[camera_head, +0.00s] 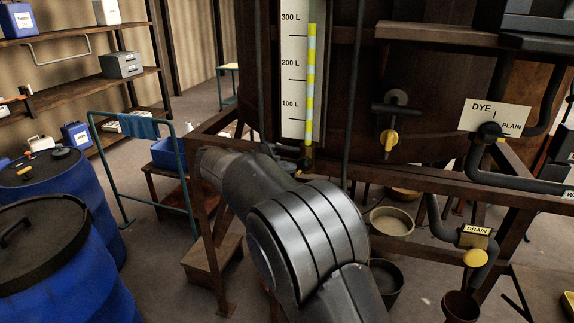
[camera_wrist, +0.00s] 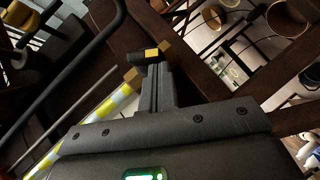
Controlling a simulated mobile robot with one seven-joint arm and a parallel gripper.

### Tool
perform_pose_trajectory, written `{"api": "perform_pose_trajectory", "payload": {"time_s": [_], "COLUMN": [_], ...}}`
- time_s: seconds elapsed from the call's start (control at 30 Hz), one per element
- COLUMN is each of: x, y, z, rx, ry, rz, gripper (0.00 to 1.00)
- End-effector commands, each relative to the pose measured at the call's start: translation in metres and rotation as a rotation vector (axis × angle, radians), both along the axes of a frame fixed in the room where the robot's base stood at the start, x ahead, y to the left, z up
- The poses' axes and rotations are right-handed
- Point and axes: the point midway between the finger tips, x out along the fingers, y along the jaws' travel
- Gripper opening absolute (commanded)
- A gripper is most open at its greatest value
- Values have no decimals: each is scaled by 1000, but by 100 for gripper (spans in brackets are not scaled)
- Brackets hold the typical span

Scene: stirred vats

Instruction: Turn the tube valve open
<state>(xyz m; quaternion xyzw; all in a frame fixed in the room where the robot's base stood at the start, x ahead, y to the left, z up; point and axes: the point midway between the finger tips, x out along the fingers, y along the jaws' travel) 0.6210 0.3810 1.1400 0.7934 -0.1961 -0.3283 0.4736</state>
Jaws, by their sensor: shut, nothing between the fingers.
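The tube valve (camera_wrist: 150,55) shows in the wrist view as a dark piece with a yellow mark, between two brass-coloured ends. It sits at the lower end of the yellow-and-white striped level tube (camera_wrist: 100,109). My gripper (camera_wrist: 153,72) is shut with nothing between its fingers, and its tips are right by the valve. I cannot tell whether they touch it. In the head view the level tube (camera_head: 311,85) stands upright in front of a litre scale. The valve's lower area there is small and partly hidden by my arm, which also hides my gripper.
A yellow-handled tap (camera_head: 389,138) and a dye selector sign (camera_head: 494,117) are on the right of the vat. A drain valve (camera_head: 475,257) is lower right. Dark frame beams (camera_head: 440,180) cross below the vat. Blue barrels (camera_head: 70,250) stand left.

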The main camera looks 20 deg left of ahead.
Motion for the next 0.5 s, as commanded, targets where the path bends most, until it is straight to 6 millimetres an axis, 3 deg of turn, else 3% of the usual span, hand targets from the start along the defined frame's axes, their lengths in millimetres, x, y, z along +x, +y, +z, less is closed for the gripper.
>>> {"api": "perform_pose_trajectory", "payload": {"time_s": [0.5], "x": [0], "y": [-1], "z": [-18], "rx": [-407], "ry": [1], "rz": [-1], "gripper": [0]}}
